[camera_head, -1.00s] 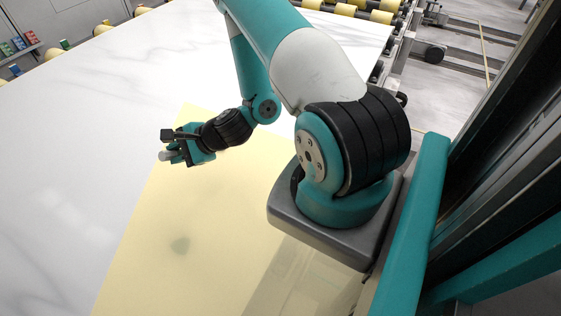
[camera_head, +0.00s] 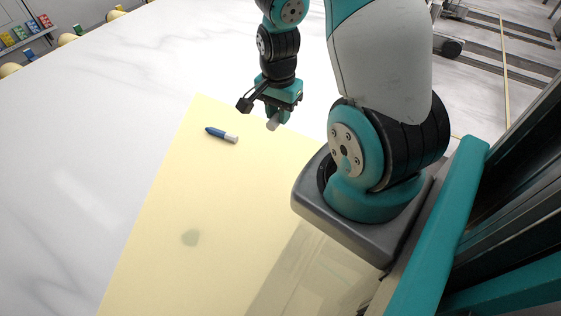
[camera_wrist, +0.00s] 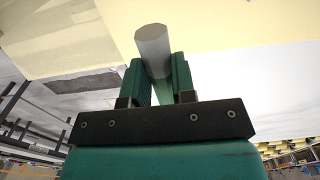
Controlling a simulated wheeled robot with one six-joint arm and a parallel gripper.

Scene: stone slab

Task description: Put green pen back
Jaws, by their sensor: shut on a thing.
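My gripper (camera_head: 279,116) is shut on a pen with a pale grey end (camera_head: 272,125) and holds it above the slab near the yellow sheet's top edge. In the wrist view the grey end (camera_wrist: 152,42) sticks out past the two green fingers (camera_wrist: 160,82). A green body shows between the fingers, so this looks like the green pen. Its far end is hidden by the gripper. A blue pen (camera_head: 221,134) with a pale end lies on the yellow sheet (camera_head: 150,250), left of my gripper and apart from it.
The pale marbled slab (camera_head: 90,120) is wide and mostly clear. At the far left, a shelf (camera_head: 22,42) bears several small coloured boxes. Yellow rollers (camera_head: 113,14) line the slab's far edge.

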